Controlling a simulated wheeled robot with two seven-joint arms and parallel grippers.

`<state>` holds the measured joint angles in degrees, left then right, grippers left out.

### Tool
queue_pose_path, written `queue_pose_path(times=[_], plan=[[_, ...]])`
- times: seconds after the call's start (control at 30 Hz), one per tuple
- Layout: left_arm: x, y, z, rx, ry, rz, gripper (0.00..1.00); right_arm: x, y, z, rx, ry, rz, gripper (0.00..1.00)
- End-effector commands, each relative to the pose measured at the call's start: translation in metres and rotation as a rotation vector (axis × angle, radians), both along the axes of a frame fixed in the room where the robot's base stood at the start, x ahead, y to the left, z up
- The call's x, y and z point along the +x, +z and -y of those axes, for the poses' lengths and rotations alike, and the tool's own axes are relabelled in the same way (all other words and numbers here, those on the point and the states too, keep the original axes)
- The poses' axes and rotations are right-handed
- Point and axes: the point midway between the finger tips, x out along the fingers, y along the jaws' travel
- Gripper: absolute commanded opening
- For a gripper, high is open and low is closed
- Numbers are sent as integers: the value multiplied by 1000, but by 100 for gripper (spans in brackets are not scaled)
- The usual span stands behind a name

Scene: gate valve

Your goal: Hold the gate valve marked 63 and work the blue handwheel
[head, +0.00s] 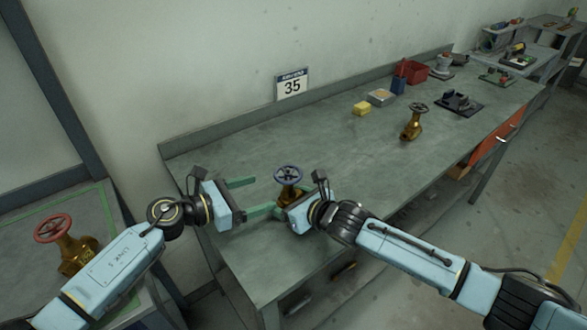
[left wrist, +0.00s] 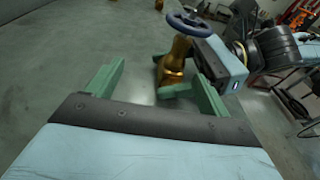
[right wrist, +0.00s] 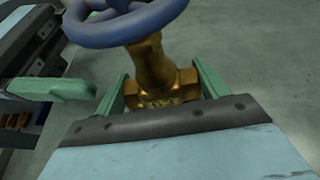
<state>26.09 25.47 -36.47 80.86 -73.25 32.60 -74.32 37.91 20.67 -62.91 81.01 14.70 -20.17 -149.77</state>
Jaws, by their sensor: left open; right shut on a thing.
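A brass gate valve (right wrist: 155,72) with a blue handwheel (head: 288,174) stands upright at the near part of the workbench (head: 300,135). My right gripper (head: 287,206) is shut on the valve's brass body, below the wheel. Raised marks show on the body in the right wrist view, but I cannot read the number surely. My left gripper (head: 264,194) is open and empty, just left of the valve, its green fingers pointing towards it. In the left wrist view the blue handwheel (left wrist: 195,24) is beyond the fingers, apart from them.
A second brass valve with a dark wheel (head: 414,122) stands farther right on the bench. A valve with a red wheel (head: 66,240) is on a surface at the left. The bench middle is clear.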

Motion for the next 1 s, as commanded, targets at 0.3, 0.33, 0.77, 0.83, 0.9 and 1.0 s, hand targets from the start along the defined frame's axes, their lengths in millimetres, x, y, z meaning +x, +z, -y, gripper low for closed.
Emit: queue_pose_path(times=[0.3, 0.33, 0.77, 0.83, 0.9, 1.0], plan=[[-43, 36, 3, -101, 157, 89, 80, 0, -1, 1, -1, -1, -2, 33], [-45, 39, 3, -110, 164, 94, 80, 0, -1, 1, -1, -1, -2, 33], [-24, 49, 33, -140, 189, 112, 80, 0, -1, 0, -1, 0, -2, 33], [-14, 49, 45, -140, 188, 110, 80, 0, -1, 0, -1, 0, -2, 33], [-4, 49, 56, -140, 189, 110, 80, 0, -1, 0, -1, 0, -2, 33], [8, 49, 70, -139, 188, 109, 80, 0, -1, 0, -1, 0, -2, 33]])
